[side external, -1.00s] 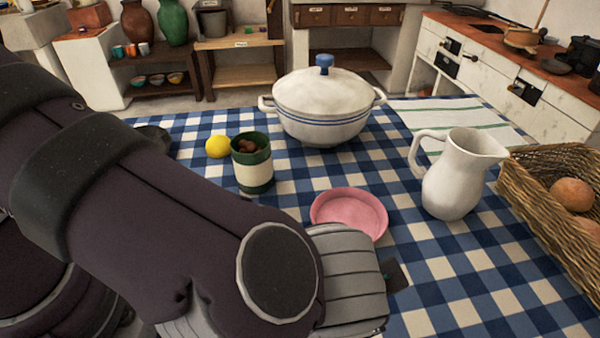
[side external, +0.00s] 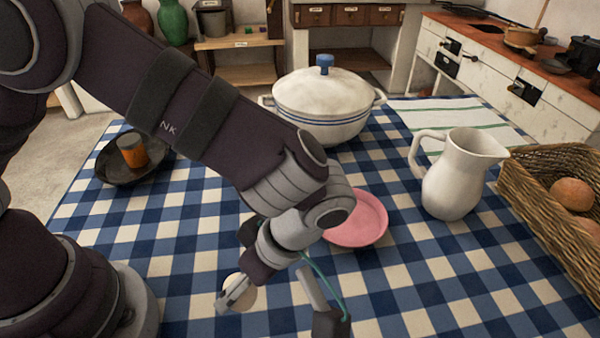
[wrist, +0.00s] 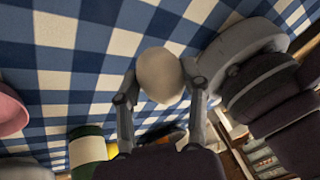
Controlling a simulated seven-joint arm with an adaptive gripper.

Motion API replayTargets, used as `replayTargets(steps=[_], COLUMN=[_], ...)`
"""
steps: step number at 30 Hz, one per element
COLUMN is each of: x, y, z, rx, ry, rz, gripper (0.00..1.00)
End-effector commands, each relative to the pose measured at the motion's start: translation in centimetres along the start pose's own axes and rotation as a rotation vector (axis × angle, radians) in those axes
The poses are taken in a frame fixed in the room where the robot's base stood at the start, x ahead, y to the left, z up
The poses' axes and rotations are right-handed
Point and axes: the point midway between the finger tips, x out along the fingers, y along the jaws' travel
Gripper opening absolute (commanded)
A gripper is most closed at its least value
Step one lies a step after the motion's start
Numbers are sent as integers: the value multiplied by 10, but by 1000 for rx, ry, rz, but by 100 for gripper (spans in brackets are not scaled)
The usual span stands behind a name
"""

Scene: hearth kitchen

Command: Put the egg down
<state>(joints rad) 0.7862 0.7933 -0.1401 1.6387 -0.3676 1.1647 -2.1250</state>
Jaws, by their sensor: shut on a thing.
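The egg (side external: 243,293) is pale and cream-coloured, low in the side view near the front of the checked cloth. My gripper (side external: 236,290) is closed around it, with a grey finger partly covering it. In the wrist view the egg (wrist: 160,75) sits between the two fingertips of my gripper (wrist: 161,88), its far end sticking out past them. Checked cloth lies beyond the egg. I cannot tell how high the egg is above the cloth.
A pink plate (side external: 362,222) lies behind my gripper. A white pot (side external: 325,105), a white jug (side external: 455,180) and a wicker basket (side external: 540,205) stand farther off. Cloth around the egg is clear.

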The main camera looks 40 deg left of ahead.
Motion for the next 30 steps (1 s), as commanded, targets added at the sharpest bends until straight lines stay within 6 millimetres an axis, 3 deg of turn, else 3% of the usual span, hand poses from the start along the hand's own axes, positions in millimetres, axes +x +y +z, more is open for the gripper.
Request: replayTargets(steps=[6,16,17,22,30], x=[35,38,39,38,38], y=[10,12,12,12,12], z=[14,16,16,16,16], rx=[1,2,2,2,2], ry=[1,-1,-1,-1,-1], rz=[0,3,3,3,3], gripper=[25,25,44,66,69])
